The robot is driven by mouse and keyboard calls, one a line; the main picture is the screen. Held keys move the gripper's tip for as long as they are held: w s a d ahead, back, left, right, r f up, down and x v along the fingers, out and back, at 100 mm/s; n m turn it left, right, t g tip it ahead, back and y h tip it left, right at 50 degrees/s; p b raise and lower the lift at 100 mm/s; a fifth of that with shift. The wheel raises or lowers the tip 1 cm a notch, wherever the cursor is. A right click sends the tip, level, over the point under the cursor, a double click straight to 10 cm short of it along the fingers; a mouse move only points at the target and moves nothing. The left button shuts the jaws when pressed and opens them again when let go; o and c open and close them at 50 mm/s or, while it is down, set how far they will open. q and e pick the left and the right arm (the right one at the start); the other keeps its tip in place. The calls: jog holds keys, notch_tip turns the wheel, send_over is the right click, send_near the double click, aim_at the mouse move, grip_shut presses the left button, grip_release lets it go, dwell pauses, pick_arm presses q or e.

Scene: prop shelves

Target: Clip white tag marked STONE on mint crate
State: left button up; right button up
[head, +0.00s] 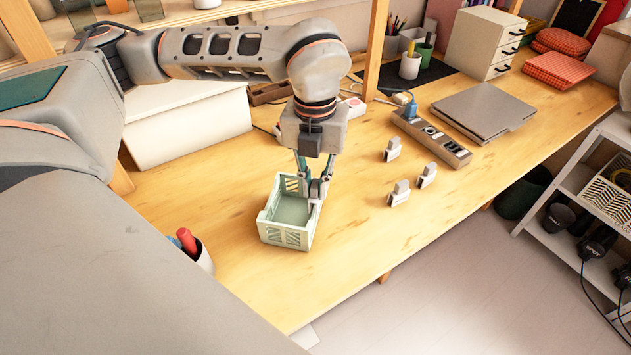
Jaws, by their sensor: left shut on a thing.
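The mint crate (286,238) stands upright on the wooden table, open at the top. My left gripper (313,190) points down at the crate's right wall. It is shut on a small pale thing that looks like the white tag, mostly hidden by the fingers. I cannot read any marking on it, nor tell whether it touches the crate's rim. Three similar grey-white clip tags stand on the table to the right: one at the back (392,149), one to the right (427,175) and one in front (399,194). Their markings are unreadable. My right gripper is out of view.
A power strip (432,134) with a blue plug and a grey laptop (484,112) lie behind the tags. A pen cup (197,254) stands at the left front edge. A white box (188,125) is behind the crate.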

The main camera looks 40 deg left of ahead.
aim_at(315, 198)
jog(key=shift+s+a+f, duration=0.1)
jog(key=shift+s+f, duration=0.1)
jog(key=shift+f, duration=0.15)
pick_arm(q)
jog(key=shift+f, duration=0.1)
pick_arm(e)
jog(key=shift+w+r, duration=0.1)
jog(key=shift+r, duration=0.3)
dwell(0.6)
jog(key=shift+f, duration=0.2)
pick_arm(q)
jog(key=shift+f, duration=0.45)
dwell(0.8)
